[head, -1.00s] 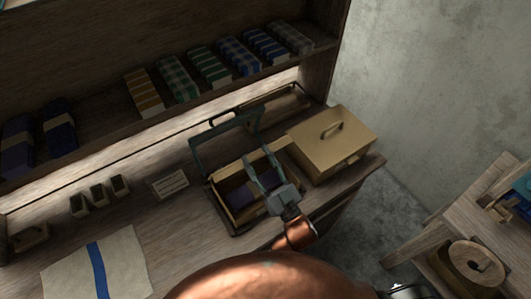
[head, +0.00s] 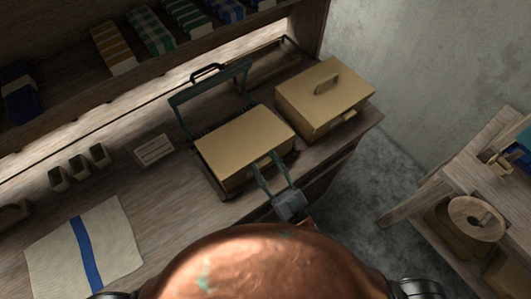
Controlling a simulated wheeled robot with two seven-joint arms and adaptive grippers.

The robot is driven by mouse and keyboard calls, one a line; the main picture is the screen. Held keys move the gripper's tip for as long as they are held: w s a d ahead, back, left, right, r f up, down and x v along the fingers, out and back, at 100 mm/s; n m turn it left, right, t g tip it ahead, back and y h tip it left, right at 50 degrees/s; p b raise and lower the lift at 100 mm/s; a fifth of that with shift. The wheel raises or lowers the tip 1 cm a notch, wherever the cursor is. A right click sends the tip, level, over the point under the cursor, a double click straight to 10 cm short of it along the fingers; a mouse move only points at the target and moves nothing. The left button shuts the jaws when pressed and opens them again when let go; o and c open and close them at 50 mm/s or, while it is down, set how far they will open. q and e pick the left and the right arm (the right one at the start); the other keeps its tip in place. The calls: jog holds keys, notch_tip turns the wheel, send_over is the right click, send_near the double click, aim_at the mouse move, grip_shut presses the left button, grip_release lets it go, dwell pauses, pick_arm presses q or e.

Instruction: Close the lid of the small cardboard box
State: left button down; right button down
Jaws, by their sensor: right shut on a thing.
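The small cardboard box (head: 236,181) sits in a dark metal frame on the wooden bench, in the middle of the head view. Its tan lid (head: 244,141) lies over the top and hides the inside. Whether the lid is fully flush I cannot tell. My right gripper (head: 270,163) is at the box's front right edge, its fingers shut on the lid's edge there. My left gripper is not in view.
A larger tan box with a handle (head: 322,98) stands close on the right. The frame's dark handle bar (head: 208,84) stands up behind the small box. A card (head: 154,150) and a striped cloth (head: 110,240) lie left. A shelf with folded cloths is behind.

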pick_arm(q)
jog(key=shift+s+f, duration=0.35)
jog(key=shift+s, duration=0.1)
pick_arm(e)
jog(key=shift+s+d+f, duration=0.1)
jog(key=shift+s+f, duration=0.05)
jog(key=shift+f, duration=1.6)
jog(key=c, duration=1.1)
grip_release()
jog(key=shift+r, duration=0.1)
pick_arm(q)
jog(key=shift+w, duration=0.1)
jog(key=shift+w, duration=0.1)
pick_arm(e)
jog(key=v, duration=1.2)
